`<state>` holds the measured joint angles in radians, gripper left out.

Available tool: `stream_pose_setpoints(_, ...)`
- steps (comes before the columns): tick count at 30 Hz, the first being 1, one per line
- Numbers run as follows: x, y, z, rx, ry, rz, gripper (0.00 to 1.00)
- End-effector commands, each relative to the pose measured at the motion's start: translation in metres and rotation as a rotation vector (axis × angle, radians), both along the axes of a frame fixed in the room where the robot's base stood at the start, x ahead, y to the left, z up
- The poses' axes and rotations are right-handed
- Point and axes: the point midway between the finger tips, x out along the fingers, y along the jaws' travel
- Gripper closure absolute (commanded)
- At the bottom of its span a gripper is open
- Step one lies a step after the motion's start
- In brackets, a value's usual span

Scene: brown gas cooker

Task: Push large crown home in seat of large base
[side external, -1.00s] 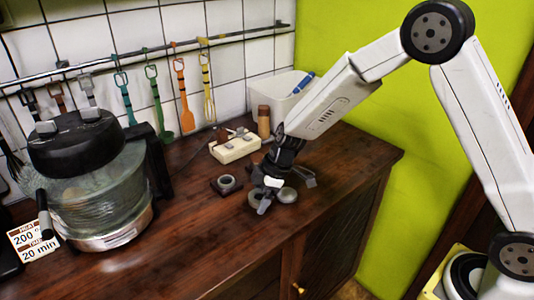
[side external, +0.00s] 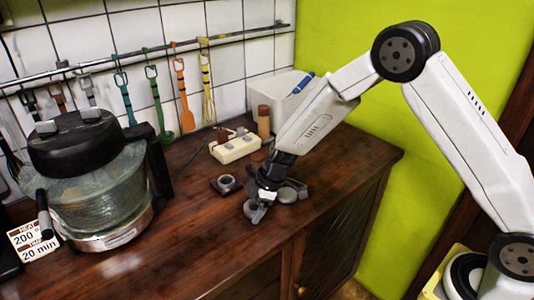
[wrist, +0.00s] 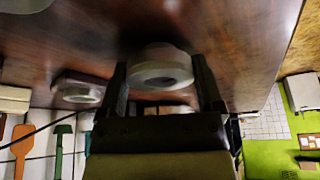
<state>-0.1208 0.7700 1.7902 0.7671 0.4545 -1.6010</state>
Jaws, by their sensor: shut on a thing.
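My gripper (side external: 258,208) is low over the counter in the side view, pointing down, and its fingers hide much of what lies under them. Grey round parts (side external: 288,193) lie just right of the gripper.
A dark square piece with a grey ring (side external: 227,183) lies behind left; it shows in the wrist view (wrist: 78,90). A cream block with knobs (side external: 235,148) and a brown cylinder (side external: 263,121) stand behind. A glass cooker (side external: 88,185) is left. The front counter is clear.

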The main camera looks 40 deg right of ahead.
Motion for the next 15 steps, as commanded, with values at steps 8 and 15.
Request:
stream_pose_setpoints(8, 0.0002, -0.0001, -0.0005, 0.0, -0.001, 0.0, 0.72)
stream_pose_setpoints(15, 0.0, -0.0001, -0.0045, 0.0, 0.0, 0.001, 0.0)
